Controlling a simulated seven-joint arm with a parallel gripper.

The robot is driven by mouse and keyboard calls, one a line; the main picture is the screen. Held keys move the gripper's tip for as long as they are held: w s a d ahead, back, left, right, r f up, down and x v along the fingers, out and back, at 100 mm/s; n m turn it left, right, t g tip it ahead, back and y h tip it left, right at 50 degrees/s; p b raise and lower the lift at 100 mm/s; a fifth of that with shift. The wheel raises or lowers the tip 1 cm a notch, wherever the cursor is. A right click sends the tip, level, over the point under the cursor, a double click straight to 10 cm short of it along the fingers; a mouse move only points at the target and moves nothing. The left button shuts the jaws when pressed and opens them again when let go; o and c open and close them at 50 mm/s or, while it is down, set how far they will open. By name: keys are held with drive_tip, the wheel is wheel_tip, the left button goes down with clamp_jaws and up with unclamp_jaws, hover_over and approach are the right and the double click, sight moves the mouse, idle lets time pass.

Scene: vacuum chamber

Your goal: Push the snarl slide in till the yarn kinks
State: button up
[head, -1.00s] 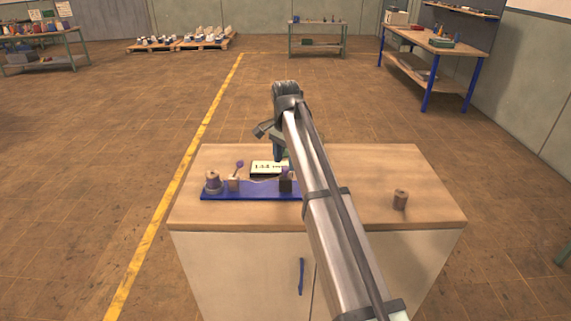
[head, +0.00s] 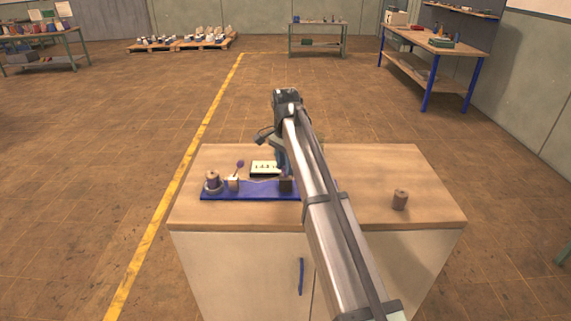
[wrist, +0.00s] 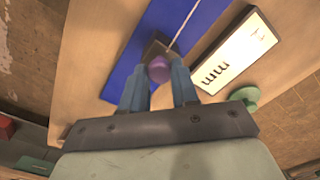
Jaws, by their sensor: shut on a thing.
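My gripper (wrist: 159,80) points down, its blue fingers shut on a purple knob (wrist: 158,69). The knob stands at a dark block (wrist: 157,48) on the blue base (wrist: 132,57); I take it for the snarl slide's handle. A pale yarn (wrist: 186,22) runs from the block along the base. In the head view the yarn (head: 262,179) spans from a light block (head: 233,184) to the dark block (head: 286,186). My arm hides the base's right end, and the knob is not clear there.
A spool (head: 213,182) and a purple-tipped lever (head: 240,164) stand on the base's left part. A white panel with dark marks (head: 263,168) lies behind the base. A loose brown spool (head: 400,199) stands at the table's right. The table (head: 370,165) is otherwise clear there.

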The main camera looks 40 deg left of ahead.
sight(281, 176)
clamp_jaws()
drive_tip(key=shift+a, duration=0.1)
drive_tip(key=shift+s+a, duration=0.5)
drive_tip(key=shift+s, duration=0.05)
drive_tip(key=o, duration=0.8)
unclamp_jaws()
drive_tip(key=shift+d, duration=0.1)
wheel_tip(281, 176, up, 14)
drive_tip(key=shift+f, duration=0.1)
